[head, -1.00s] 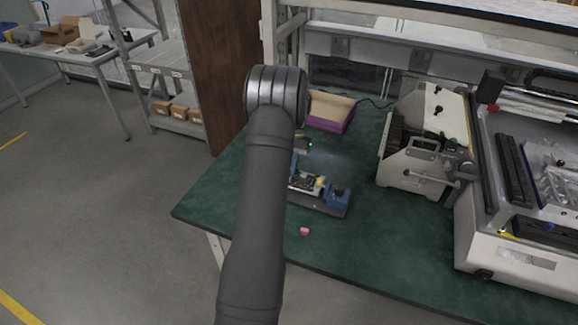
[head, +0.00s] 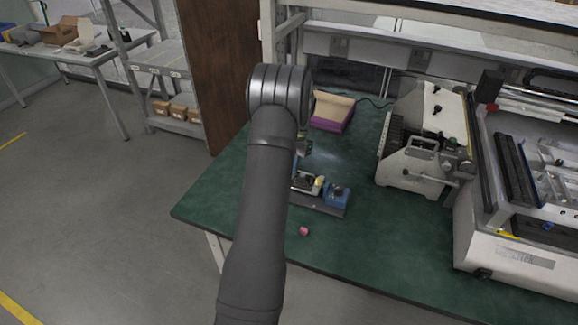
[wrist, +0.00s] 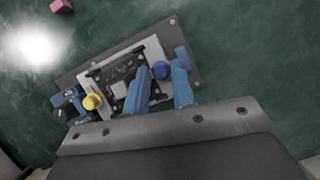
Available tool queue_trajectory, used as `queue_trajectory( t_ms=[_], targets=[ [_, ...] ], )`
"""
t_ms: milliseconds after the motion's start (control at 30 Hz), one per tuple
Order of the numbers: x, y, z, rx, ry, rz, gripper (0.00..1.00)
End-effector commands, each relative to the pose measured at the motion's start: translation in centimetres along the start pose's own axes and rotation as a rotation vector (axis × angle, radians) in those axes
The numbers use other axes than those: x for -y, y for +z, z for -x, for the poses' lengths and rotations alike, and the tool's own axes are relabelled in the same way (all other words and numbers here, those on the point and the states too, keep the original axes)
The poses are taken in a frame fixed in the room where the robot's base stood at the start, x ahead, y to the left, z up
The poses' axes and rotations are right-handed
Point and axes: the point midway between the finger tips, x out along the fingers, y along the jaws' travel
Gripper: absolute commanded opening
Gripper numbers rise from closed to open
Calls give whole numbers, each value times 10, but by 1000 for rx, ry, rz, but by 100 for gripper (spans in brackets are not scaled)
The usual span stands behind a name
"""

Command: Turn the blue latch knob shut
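My gripper (wrist: 160,75) has two blue fingers, spread apart and empty. A yellow knob (wrist: 92,101) sits on the other side of the board.
A pink cube (head: 304,231) lies on the green table (head: 380,235) in front of the fixture. A purple tray (head: 331,123) stands behind. A blue block (wrist: 65,103) with a black knob is at the fixture's end. Grey machines (head: 415,165) stand to the right.

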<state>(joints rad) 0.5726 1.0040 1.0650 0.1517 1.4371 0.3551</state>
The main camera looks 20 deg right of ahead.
Motion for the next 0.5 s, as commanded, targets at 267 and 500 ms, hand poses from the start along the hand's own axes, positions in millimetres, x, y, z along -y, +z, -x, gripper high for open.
queue_trajectory(
  t_ms=[267, 500],
  targets=[
    [0, 0, 0, 1, 0, 0, 38],
    [0, 0, 14, -1, -1, 1, 38]
  ],
)
